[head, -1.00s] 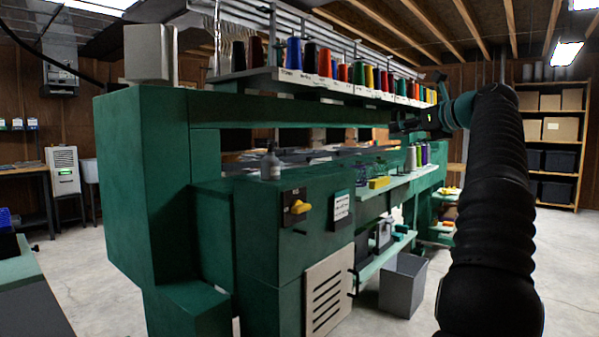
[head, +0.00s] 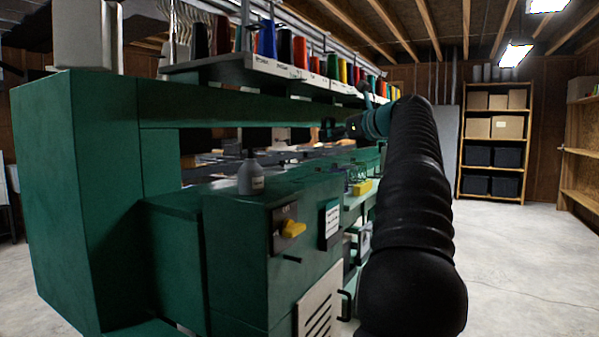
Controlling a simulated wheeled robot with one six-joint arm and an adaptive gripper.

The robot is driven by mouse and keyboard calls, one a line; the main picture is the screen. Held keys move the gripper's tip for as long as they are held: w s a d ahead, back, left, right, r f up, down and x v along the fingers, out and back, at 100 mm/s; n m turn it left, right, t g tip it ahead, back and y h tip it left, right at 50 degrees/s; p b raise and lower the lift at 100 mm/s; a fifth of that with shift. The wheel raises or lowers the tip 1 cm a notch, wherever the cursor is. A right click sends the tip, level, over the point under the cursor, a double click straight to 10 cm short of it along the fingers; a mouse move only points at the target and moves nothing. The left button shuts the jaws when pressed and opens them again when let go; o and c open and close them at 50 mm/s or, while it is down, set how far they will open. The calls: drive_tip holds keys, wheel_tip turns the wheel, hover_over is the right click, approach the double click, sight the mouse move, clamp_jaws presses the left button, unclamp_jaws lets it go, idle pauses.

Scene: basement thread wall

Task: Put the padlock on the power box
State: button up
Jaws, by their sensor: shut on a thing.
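The power box looks to be the green cabinet (head: 235,262) at the near end of the machine. Its front carries a dark switch plate with a yellow rotary handle (head: 292,229). My gripper (head: 328,129) is small in view, beyond and above the cabinet, in front of the long green beam and under the spool shelf. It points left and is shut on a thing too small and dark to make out. I cannot pick out a padlock anywhere else. My arm hides part of the machine's right side.
A grey bottle (head: 251,177) stands on the cabinet top. A label card (head: 330,223) and a vented panel (head: 318,302) are on its front. A yellow block (head: 362,187) lies farther back. Thread spools (head: 267,40) line the shelf above. Open concrete floor (head: 520,255) lies at right.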

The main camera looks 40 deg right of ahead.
drive_tip(key=b, duration=0.2)
hover_over(303, 179)
wheel_tip(303, 179, down, 5)
drive_tip(key=shift+r, duration=0.1)
drive_tip(key=shift+f+b, duration=0.55)
drive_tip(key=shift+f, duration=1.5)
drive_tip(key=o, duration=1.3)
drive_tip(key=shift+r, duration=0.1)
drive_tip(key=s, duration=0.4)
drive_tip(key=s+r, duration=0.1)
drive_tip(key=s, duration=0.3)
drive_tip(key=s+r, duration=0.1)
drive_tip(key=s, duration=0.2)
drive_tip(key=shift+s+r, duration=0.15)
drive_tip(key=shift+s, duration=0.25)
